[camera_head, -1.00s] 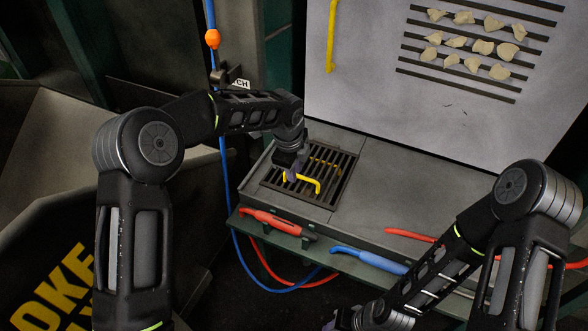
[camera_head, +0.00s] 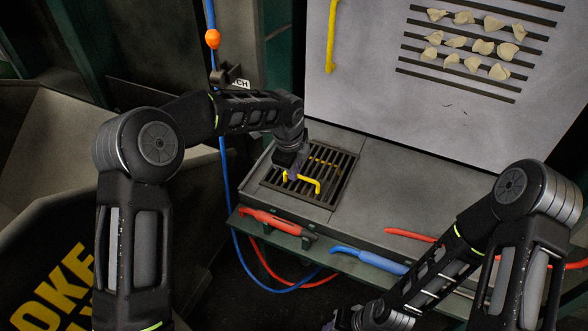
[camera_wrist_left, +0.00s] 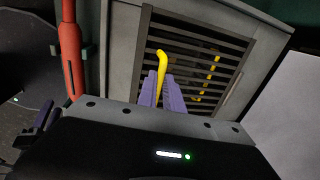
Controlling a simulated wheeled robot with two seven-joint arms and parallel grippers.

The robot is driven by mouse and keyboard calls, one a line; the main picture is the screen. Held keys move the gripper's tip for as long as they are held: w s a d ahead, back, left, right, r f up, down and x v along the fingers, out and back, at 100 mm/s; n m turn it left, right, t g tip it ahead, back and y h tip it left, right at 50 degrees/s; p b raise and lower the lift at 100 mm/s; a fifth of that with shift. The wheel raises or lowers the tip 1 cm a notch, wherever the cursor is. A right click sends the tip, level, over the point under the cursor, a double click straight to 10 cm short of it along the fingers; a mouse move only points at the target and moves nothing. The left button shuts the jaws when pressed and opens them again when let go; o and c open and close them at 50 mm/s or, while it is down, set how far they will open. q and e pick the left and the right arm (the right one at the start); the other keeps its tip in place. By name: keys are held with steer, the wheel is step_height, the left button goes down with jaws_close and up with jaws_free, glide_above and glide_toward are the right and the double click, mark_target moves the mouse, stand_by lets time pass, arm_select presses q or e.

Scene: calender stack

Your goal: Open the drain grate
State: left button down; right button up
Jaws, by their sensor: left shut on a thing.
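The drain grate (camera_head: 337,176) is a dark slatted square set in a grey ledge, and it lies flat in its frame. A yellow bar handle (camera_head: 316,184) stands at its near side. My left gripper (camera_head: 291,175) is shut on this yellow handle. In the left wrist view the purple fingers (camera_wrist_left: 162,92) are on both sides of the handle (camera_wrist_left: 162,62), over the grate slats (camera_wrist_left: 190,48). My right gripper (camera_head: 343,320) is low at the bottom edge of the head view, away from the grate, and its fingers are not clear.
A red-handled tool (camera_head: 270,221) and a blue-handled tool (camera_head: 368,259) lie along the front shelf. Another red handle (camera_head: 408,235) lies on the right. A pale panel (camera_head: 350,100) with a yellow handle and slots holding pale chunks stands behind. Blue and red hoses hang at the left.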

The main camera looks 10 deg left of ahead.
arm_select(q)
steer(key=shift+r, duration=0.1)
stand_by(0.5)
